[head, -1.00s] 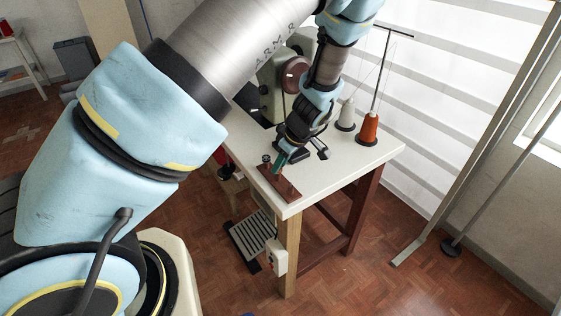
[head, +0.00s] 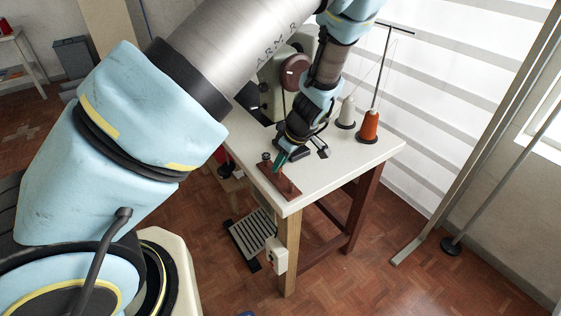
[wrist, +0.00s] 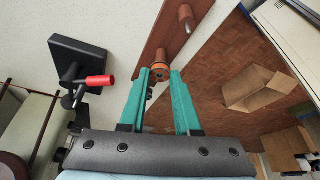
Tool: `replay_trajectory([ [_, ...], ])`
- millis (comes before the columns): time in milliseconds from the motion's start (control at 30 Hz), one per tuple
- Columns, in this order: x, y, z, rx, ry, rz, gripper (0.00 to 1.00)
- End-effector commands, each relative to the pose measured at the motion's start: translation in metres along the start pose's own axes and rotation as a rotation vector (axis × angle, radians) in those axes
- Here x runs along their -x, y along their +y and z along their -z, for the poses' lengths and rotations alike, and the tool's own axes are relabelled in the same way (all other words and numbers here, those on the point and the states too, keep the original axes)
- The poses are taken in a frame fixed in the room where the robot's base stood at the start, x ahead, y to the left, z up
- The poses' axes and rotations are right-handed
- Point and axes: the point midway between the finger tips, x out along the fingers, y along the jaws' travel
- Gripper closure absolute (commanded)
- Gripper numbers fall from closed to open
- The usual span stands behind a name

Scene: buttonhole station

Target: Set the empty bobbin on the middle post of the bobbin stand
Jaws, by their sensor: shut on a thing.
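The bobbin stand (head: 279,183) is a red-brown board near the table's front corner; it also shows in the wrist view (wrist: 153,46). My gripper (wrist: 160,74) has teal fingers shut on the orange-brown empty bobbin (wrist: 159,70), which is over the middle part of the stand. I cannot tell whether the bobbin is around the middle post or above it. A small dark item (head: 266,157) at the stand's other end is mostly hidden by a finger in the wrist view.
A black block with a red-handled lever (wrist: 100,80) is on the white table (head: 342,163), left of the stand in the wrist view. The sewing machine (head: 270,88) stands behind. White (head: 346,113) and orange (head: 368,127) thread cones stand at the back right.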

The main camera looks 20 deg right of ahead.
Motion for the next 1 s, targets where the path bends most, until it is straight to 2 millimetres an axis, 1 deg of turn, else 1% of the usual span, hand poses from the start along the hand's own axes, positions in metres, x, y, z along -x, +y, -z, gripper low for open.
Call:
replay_trajectory([
  [167,-0.003,0.000,-0.001,0.000,0.000,0.000,1.00],
  [200,-0.003,0.000,-0.001,0.000,0.000,0.000,0.68],
  [500,-0.003,0.000,-0.001,0.000,0.000,0.000,0.34],
  [733,-0.002,0.000,-0.001,0.000,0.000,0.000,0.34],
  [833,0.001,0.000,-0.001,0.000,0.000,-0.001,0.34],
  [967,0.015,0.002,-0.002,-0.001,0.000,-0.005,0.34],
  [1000,0.021,0.002,-0.002,-0.001,-0.001,-0.005,0.34],
])
